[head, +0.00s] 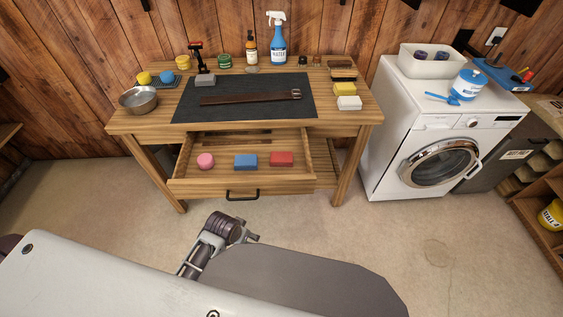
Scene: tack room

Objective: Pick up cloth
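I cannot make out with certainty which thing is the cloth. In the open drawer (242,184) of the wooden workbench lie a folded-looking blue block (246,160), a red block (281,159) and a round pink piece (205,160). A yellow block (344,88) and a white block (349,103) lie at the tabletop's right end. Any could be cloth or sponge. My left gripper (217,236) seems to be the dark and grey part low in front of the drawer, apart from it. Its fingers are too unclear to read. My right gripper is not in view.
A dark mat (220,112) with a brown strap (250,98) covers the mid tabletop. A metal bowl (139,100) stands left, a blue spray bottle (278,42) at the back. A washing machine (400,135) stands right. The drawer juts out; floor before it is clear.

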